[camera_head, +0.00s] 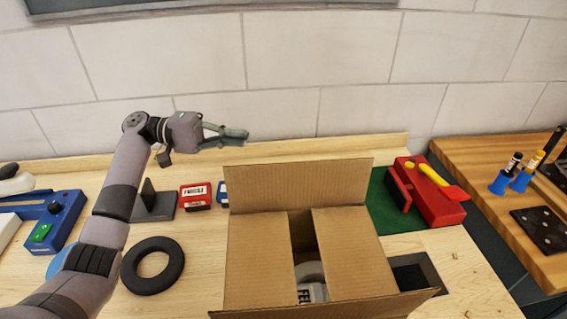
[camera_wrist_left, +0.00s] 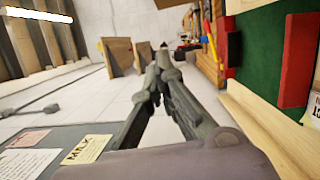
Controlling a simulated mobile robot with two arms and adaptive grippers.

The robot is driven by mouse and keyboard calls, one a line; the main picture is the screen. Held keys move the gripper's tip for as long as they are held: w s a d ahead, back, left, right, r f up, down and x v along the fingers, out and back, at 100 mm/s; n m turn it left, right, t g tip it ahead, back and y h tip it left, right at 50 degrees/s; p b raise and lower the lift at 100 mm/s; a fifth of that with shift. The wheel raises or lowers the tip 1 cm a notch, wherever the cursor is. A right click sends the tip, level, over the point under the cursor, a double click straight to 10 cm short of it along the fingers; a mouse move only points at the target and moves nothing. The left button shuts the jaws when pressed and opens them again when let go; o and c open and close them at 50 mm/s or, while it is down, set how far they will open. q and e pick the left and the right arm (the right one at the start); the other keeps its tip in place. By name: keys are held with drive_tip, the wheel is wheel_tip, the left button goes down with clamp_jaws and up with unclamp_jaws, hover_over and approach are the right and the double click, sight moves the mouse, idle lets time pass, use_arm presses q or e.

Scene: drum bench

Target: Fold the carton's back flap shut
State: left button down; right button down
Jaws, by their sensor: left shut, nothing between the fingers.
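The brown cardboard carton (camera_head: 239,283) stands on the bench in the head view. Its back flap (camera_head: 297,184) stands up along the far edge. The left flap (camera_head: 262,250) and right flap (camera_head: 352,250) lie inward over the top, with a gap between them showing a grey ring and a labelled item inside. The front flap (camera_head: 330,307) sticks outward at the near edge. My left gripper (camera_head: 245,134) is shut and empty, raised above and behind the back flap's left end, not touching it. Its closed fingers show in the left wrist view (camera_wrist_left: 160,60). My right gripper is out of view.
A black ring (camera_head: 153,265) lies left of the carton. A red stamp (camera_head: 195,196) and dark stand (camera_head: 153,205) are behind it. A red tool (camera_head: 430,192) sits on a green mat (camera_head: 381,209) at right. The tiled wall (camera_head: 300,60) rises behind the bench.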

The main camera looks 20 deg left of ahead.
use_arm(q)
drive_tip(key=p, duration=0.7)
hover_over(299, 186)
drive_tip(key=w+a, duration=0.3)
drive_tip(key=a, duration=0.1)
drive_tip(key=shift+s+d, duration=0.1)
drive_tip(key=shift+d, duration=0.1)
